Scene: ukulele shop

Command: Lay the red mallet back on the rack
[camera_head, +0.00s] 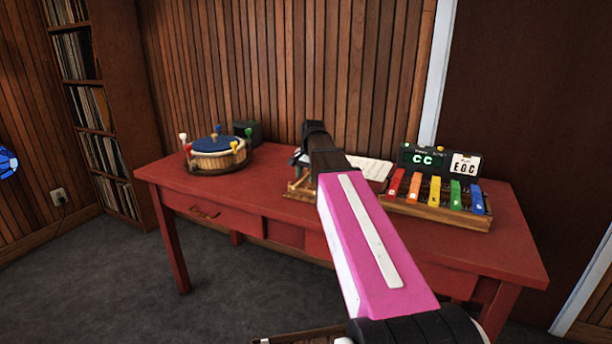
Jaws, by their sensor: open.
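A round wooden drum-like holder (219,160) with a blue top stands on the left part of the red table. Small coloured knobs on sticks, like mallet heads, stand around it. A small red one (187,149) is at its left side, below a white one (183,137). I cannot tell whether it is the red mallet. A low wooden frame (299,186), partly behind my arm, may be the rack; my arm hides much of it. My pink arm reaches over the table's middle, and my gripper is hidden behind its dark end.
The red table (400,232) stands against a panelled wall. A xylophone with coloured bars (436,198) is at its right, with a sign box (438,160) behind it. A pale sheet (371,168) lies behind my arm. The table is bare between the drum and the frame.

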